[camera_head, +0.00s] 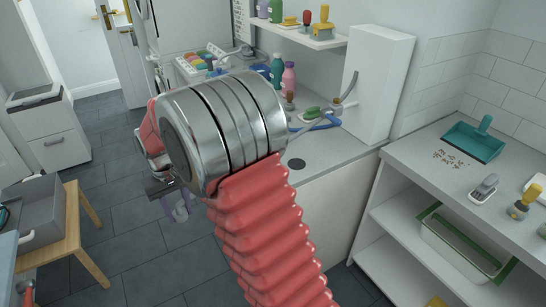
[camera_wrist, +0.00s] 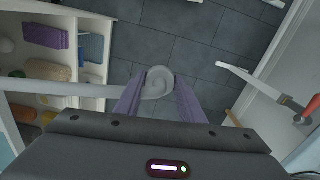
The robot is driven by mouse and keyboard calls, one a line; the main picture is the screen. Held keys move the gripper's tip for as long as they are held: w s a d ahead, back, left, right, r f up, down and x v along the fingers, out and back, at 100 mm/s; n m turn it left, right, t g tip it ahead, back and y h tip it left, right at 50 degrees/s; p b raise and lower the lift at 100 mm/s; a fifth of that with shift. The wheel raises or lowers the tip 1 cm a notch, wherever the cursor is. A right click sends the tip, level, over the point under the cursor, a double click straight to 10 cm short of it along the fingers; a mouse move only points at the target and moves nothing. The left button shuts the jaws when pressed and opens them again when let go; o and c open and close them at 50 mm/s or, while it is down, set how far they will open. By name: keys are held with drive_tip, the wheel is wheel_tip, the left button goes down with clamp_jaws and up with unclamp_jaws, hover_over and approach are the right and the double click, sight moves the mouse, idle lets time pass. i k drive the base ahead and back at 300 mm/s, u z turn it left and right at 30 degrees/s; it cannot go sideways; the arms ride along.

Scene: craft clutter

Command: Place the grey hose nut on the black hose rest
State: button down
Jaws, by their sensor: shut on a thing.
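My gripper (camera_wrist: 160,80) has its purple fingers shut on a round pale grey piece, which I take for the grey hose nut (camera_wrist: 157,84), in the wrist view. A pale tube (camera_wrist: 70,89) runs left from beside it; I cannot tell whether they are joined. In the head view my gripper (camera_head: 180,210) hangs low, over the floor, mostly hidden behind my arm. The nut cannot be made out there. I cannot surely identify the black hose rest. A small dark disc (camera_head: 296,163) lies on the counter, right of my arm.
The right worktop carries a teal dustpan (camera_head: 473,141). A wooden stool (camera_head: 80,235) with a grey bin stands at left. Floor between is clear.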

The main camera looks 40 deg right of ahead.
sight(297, 164)
drive_tip(key=i, duration=1.05)
drive_tip(key=z, duration=0.45)
